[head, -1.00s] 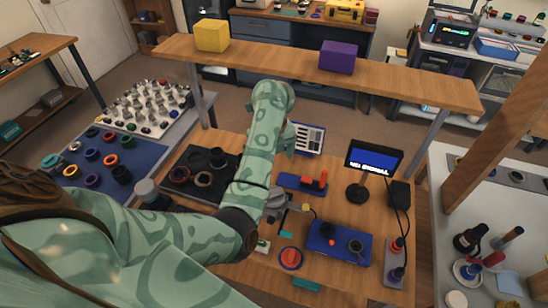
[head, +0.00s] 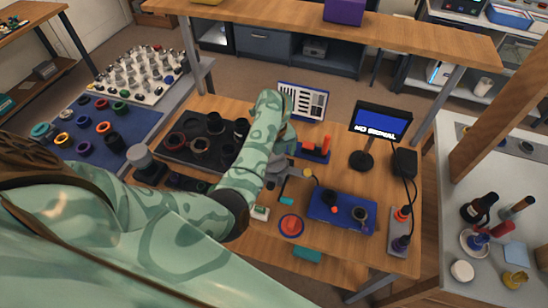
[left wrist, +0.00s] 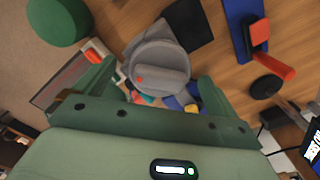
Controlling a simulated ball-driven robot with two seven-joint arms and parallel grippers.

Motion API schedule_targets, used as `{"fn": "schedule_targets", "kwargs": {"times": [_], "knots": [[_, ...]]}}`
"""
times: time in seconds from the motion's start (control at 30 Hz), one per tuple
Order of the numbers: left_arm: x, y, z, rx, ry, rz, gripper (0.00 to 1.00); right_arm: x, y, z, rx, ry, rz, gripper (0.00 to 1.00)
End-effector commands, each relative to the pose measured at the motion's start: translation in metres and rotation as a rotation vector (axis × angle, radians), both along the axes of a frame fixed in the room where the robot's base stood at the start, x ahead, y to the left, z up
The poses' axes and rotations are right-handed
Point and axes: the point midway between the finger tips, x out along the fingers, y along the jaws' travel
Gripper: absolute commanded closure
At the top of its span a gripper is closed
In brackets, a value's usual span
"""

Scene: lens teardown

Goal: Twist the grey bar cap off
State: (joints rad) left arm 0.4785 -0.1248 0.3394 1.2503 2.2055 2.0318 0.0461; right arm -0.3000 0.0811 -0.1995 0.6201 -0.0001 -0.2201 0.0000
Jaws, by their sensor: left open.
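The grey bar cap (left wrist: 160,78) shows in the left wrist view as a round grey disc with a raised bar across it and a small orange mark. It sits on a grey round body on the wooden workbench (head: 330,262). In the head view the grey part (head: 275,168) is partly hidden by my left forearm. My left gripper (left wrist: 156,88) is open, with one green finger on each side of the cap in the picture. I cannot tell whether the fingers touch it. In the head view my left gripper (head: 284,138) hangs over the bench. My right gripper is not in view.
A blue tray (head: 335,212) with small parts, a red-and-blue tool stand (head: 315,150) and a small monitor (head: 380,122) surround the spot. A black tray (head: 170,148) with lens rings lies left. A raised wooden shelf (head: 400,32) spans behind.

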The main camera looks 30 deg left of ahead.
Motion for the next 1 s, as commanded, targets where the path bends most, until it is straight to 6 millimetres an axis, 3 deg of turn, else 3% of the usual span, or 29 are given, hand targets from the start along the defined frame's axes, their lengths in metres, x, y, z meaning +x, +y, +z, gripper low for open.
{"fn": "schedule_targets", "kwargs": {"times": [0.3,0.5,0.73,1.0], "knots": [[0.0,0.0,-0.003,-0.001,0.001,0.0,0.03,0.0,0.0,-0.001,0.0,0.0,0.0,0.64],[0.0,0.0,-0.003,0.0,0.0,-0.001,0.52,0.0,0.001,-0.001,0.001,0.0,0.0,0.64],[0.0,-0.001,-0.004,-0.001,0.0,0.026,0.52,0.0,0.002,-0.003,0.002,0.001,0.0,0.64],[0.0,-0.001,-0.004,-0.002,0.0,0.212,0.52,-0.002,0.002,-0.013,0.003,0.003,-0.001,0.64]]}}
